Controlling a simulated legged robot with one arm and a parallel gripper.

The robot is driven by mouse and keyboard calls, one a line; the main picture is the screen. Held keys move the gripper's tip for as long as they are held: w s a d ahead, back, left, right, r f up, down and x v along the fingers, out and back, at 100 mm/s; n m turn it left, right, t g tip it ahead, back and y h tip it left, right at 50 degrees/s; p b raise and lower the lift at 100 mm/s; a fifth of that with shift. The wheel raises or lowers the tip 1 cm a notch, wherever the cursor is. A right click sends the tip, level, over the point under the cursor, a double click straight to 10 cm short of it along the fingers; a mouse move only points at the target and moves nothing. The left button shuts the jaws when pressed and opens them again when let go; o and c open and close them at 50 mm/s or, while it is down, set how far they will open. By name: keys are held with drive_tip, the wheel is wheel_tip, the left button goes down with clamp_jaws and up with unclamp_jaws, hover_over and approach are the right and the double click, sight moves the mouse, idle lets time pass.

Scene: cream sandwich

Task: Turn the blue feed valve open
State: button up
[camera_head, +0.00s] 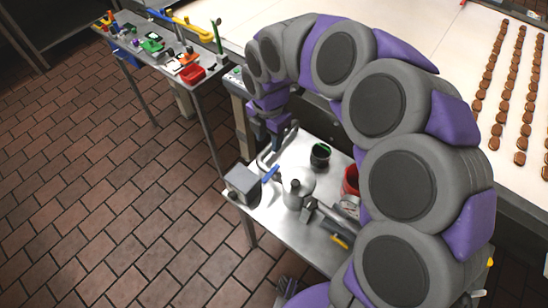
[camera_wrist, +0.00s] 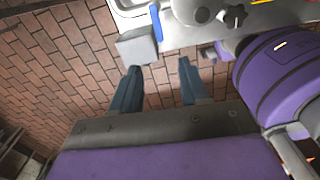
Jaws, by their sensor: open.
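The blue feed valve handle (camera_head: 271,174) is a short blue bar beside a bent grey pipe (camera_head: 266,158) on the steel table, next to a grey box (camera_head: 241,185). In the wrist view the blue handle (camera_wrist: 156,22) lies near the top edge, just right of the grey box (camera_wrist: 136,47). My gripper (camera_head: 279,137) is above and behind the handle in the head view. In the wrist view my gripper (camera_wrist: 160,66) is open, with two dark fingers apart and only floor tiles between them. The handle is beyond the fingertips, not between them.
A side bench (camera_head: 200,85) carries tools and a red tray (camera_head: 192,73). Brown biscuits (camera_head: 490,75) line a pale belt at right.

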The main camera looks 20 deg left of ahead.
sight(269, 174)
drive_tip(key=shift+n, duration=0.3)
drive_tip(key=f+b, duration=0.1)
drive_tip(key=f, duration=0.8)
drive_tip(key=f+b, duration=0.2)
drive_tip(key=f, duration=0.6)
drive_tip(key=shift+w+a+f, duration=0.15)
drive_tip(key=shift+a+f, duration=0.05)
drive_tip(key=shift+f, duration=0.15)
clamp_jaws()
